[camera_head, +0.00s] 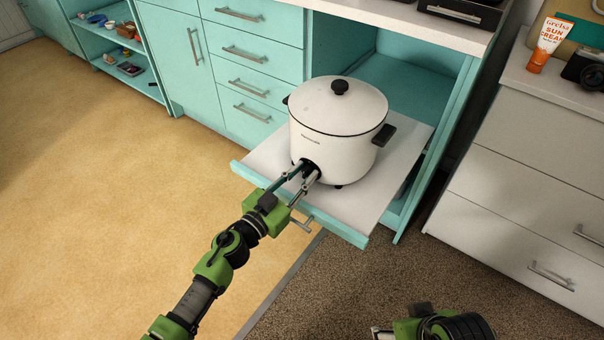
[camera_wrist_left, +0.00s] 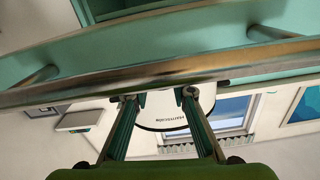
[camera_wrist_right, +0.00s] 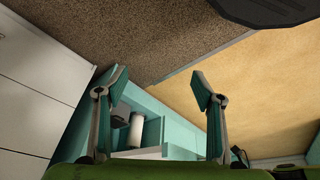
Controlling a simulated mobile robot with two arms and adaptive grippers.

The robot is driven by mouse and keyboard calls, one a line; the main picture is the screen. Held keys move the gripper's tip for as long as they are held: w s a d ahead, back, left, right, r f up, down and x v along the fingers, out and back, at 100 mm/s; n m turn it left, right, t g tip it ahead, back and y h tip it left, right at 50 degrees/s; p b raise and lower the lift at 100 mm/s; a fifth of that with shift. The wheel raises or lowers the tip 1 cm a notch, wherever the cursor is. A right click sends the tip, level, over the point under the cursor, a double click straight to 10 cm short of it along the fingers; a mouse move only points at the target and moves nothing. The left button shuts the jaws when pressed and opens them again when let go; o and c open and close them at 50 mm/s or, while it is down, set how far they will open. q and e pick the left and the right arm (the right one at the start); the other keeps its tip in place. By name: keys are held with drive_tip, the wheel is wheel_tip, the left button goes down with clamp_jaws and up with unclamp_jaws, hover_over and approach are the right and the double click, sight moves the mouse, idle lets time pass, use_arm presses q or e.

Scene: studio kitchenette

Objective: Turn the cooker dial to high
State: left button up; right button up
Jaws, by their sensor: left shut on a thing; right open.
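The cooker (camera_head: 335,112) is a white pot-shaped appliance with a lid, black knob and dark side handles. It stands upright on a pull-out shelf (camera_head: 382,195). Its dial (camera_head: 312,166) is a dark spot low on the front, mostly hidden by my left fingertips; its setting cannot be read. My left gripper (camera_head: 307,170) is shut on the dial. My right gripper (camera_wrist_right: 152,88) is open and empty, away from the cooker.
The shelf's metal handle (camera_head: 300,222) lies just under my left gripper; its bar (camera_wrist_left: 150,75) crosses the left wrist view. Teal drawers (camera_head: 250,75) stand left, a white drawer unit (camera_head: 520,180) right. The floor in front is clear.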

use_arm(q)
drive_tip(key=shift+m, duration=1.1)
drive_tip(key=shift+m+p, duration=0.3)
drive_tip(key=shift+m, duration=0.4)
drive_tip(key=shift+s+d+m, duration=0.1)
drive_tip(key=shift+m, duration=0.8)
use_arm(e)
drive_tip(key=shift+w+f, duration=0.5)
drive_tip(key=shift+f, duration=0.3)
drive_tip(key=shift+s+a+f, duration=0.1)
drive_tip(key=shift+s, duration=0.05)
use_arm(q)
drive_tip(key=o, duration=1.1)
use_arm(e)
drive_tip(key=shift+s, duration=0.15)
